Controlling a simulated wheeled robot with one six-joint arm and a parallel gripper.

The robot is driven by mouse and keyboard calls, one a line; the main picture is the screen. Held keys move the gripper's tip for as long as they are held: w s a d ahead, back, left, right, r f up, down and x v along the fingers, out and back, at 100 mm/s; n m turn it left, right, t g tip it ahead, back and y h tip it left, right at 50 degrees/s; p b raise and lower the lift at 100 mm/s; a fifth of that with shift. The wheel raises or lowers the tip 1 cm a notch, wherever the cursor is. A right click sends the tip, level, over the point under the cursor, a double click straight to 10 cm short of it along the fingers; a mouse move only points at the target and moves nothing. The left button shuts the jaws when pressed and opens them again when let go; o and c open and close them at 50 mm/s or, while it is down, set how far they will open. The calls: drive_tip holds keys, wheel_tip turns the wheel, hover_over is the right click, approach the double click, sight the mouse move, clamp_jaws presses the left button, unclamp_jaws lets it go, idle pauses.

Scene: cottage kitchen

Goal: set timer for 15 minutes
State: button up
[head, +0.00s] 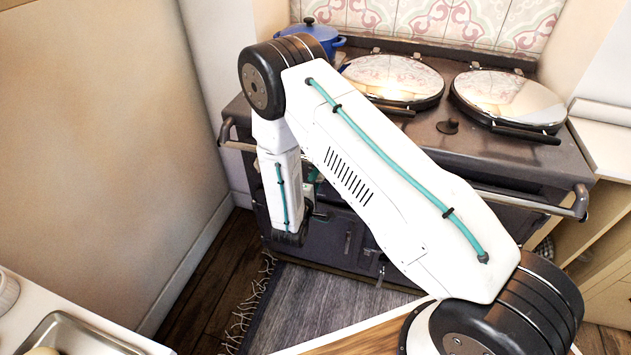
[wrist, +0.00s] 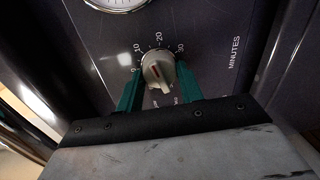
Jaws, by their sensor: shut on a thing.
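In the head view my arm hides the knob and most of the gripper.
The dark range cooker (head: 430,150) has two round lids (head: 393,78) on top and a front rail (head: 525,203). A blue pot (head: 313,31) stands at its back left. A white-faced gauge (wrist: 118,2) sits above the knob. A grey rug (head: 325,305) lies on the floor before the cooker.

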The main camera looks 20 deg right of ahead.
drive_tip(key=shift+s+f, duration=0.15)
drive_tip(key=o, duration=1)
drive_tip(key=shift+v, duration=3.95)
